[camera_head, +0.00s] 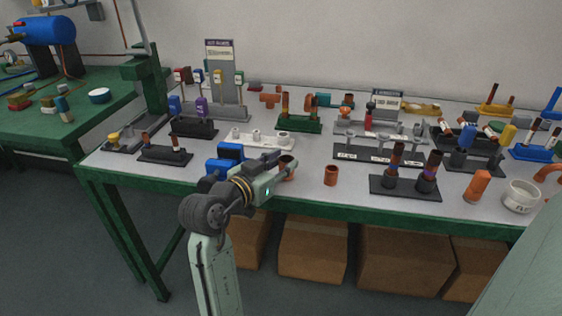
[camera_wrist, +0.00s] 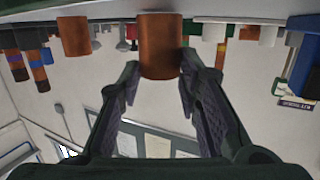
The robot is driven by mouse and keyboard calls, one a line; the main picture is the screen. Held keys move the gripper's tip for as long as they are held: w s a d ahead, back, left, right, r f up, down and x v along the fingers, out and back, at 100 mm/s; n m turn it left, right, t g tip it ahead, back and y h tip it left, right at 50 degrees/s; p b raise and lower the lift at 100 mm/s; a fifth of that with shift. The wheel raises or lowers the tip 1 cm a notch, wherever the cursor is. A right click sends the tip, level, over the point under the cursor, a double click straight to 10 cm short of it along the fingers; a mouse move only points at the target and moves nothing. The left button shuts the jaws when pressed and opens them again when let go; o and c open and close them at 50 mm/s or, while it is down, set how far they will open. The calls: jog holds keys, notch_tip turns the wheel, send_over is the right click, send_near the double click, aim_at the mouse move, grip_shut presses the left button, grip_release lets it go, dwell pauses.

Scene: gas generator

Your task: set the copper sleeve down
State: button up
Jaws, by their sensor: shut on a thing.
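The copper sleeve (camera_wrist: 160,45) is a short brown-orange tube. My gripper (camera_wrist: 160,68) has a finger on each side of it and is shut on it. In the head view my gripper (camera_head: 287,170) is over the front part of the grey table top (camera_head: 300,188), and the held sleeve (camera_head: 286,161) partly shows at its tip. I cannot tell whether the sleeve touches the table. A second, similar copper sleeve (camera_head: 331,175) stands upright on the table just to the right, and it also shows in the wrist view (camera_wrist: 73,37).
A dark stand with two copper-and-dark posts (camera_head: 405,187) is to the right. A white holder (camera_head: 262,139) and a green rack (camera_head: 299,124) are behind my gripper. A blue object (camera_head: 226,158) is close on the left. Bare table lies around the second sleeve.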

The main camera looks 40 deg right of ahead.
jog(key=shift+f, duration=0.2)
jog(key=o, duration=1.1)
jog(key=shift+o, duration=0.2)
